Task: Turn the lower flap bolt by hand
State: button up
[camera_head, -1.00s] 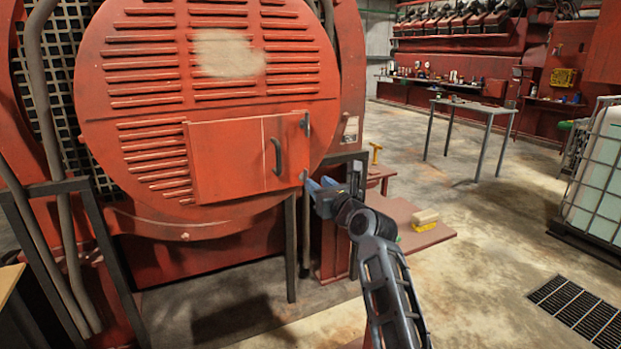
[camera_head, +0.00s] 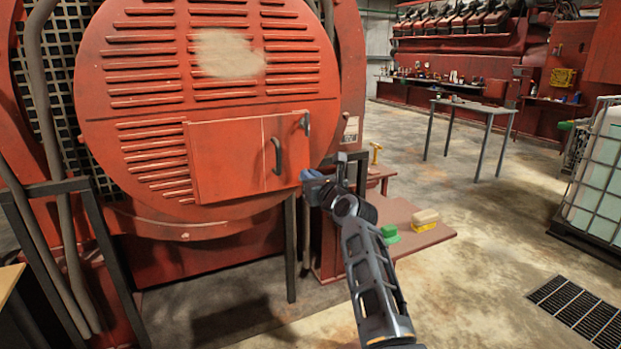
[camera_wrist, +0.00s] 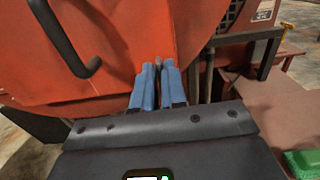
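The red flap (camera_head: 225,160) lies flat against the round louvred cover, with a dark handle (camera_head: 277,155) near its right side. The upper flap bolt (camera_head: 306,122) is a grey piece at the flap's top right corner. My gripper (camera_head: 311,175) is at the flap's bottom right corner and hides the lower bolt in the head view. In the wrist view, my blue fingers are close together, with the grey end of the lower flap bolt (camera_wrist: 158,61) between their tips. They look shut on it, though most of the bolt is hidden. The handle (camera_wrist: 72,45) shows at upper left.
A red shelf (camera_head: 440,236) below right of my gripper holds a green block (camera_head: 390,234) and a yellow brush (camera_head: 425,220). A yellow T-handle (camera_head: 376,153) stands behind. A metal table (camera_head: 475,105) and caged tank (camera_head: 598,180) are farther off.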

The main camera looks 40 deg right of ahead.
grip_shut()
